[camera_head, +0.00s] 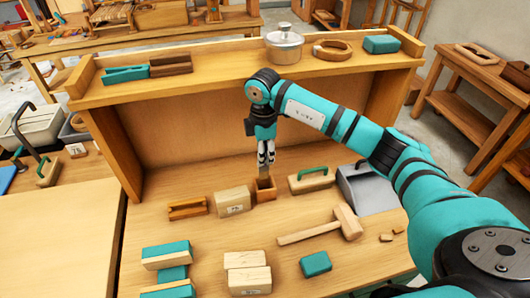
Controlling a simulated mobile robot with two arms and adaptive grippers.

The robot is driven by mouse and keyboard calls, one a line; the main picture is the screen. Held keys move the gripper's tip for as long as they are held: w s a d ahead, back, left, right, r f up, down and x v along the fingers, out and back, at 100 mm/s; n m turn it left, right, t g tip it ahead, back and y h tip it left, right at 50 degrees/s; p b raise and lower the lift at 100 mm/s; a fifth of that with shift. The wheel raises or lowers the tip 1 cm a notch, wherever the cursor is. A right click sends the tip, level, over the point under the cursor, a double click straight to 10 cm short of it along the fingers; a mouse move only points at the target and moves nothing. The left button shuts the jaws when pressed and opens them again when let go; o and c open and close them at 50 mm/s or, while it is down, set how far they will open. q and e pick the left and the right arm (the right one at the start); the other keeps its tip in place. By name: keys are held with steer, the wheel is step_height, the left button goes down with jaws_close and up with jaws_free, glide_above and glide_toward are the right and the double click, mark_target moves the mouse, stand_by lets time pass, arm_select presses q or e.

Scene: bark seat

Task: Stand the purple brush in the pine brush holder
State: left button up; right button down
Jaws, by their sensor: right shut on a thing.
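My right gripper (266,158) points straight down at the middle of the bench, in front of the shelf's back board. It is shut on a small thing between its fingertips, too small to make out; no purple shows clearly. Right below the fingertips is a small open-topped brown wooden box (265,190), which looks like the pine brush holder. I cannot tell whether the held thing reaches into it. My left gripper is not in view.
Beside the box are a pale wood block (233,202) and a green-handled wooden block (311,181). A mallet (325,225), a grey dustpan-like tray (368,189) and a teal block (316,264) lie nearby. A raised shelf (225,73) with a lidded pot (285,45) stands behind.

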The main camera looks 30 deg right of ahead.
mark_target(264, 172)
step_height(264, 172, down, 4)
steer(key=shift+d+b, duration=0.1)
steer(key=shift+b, duration=1.15)
steer(key=shift+f+b, duration=0.6)
steer(key=shift+f, duration=0.25)
steer(key=shift+f+b, duration=0.35)
steer(key=shift+f, duration=0.35)
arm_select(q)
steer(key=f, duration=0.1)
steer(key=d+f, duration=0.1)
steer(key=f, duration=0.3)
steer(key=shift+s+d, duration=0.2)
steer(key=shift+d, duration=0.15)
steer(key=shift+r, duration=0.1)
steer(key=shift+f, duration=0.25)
arm_select(e)
steer(key=shift+f, duration=0.35)
steer(key=c, duration=0.8)
jaws_free()
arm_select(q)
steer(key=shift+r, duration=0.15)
arm_select(e)
steer(key=shift+r, duration=0.15)
